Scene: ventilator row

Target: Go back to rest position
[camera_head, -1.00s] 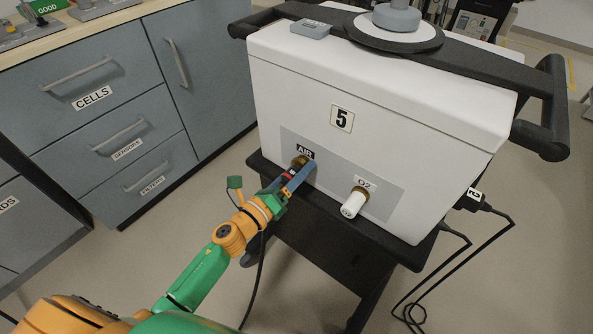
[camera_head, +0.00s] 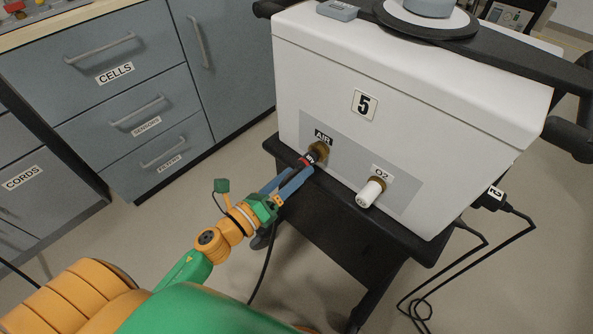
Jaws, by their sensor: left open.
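The white ventilator marked 5 (camera_head: 410,95) stands on a black cart. Its AIR port (camera_head: 320,149) has a dark connector with a red band (camera_head: 307,160) plugged into it. My left gripper (camera_head: 301,172) is open, with its two blue fingers spread just in front of and below that connector. Whether a finger still touches the connector I cannot tell. A black hose (camera_head: 263,265) hangs down behind my left wrist; its upper end is hidden. My right gripper is not in view.
A white fitting (camera_head: 370,193) sits on the O2 port to the right. Black cables (camera_head: 480,252) hang at the cart's right side. Drawers marked CELLS (camera_head: 115,73) and others stand at the left. Floor (camera_head: 130,235) between drawers and cart is clear.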

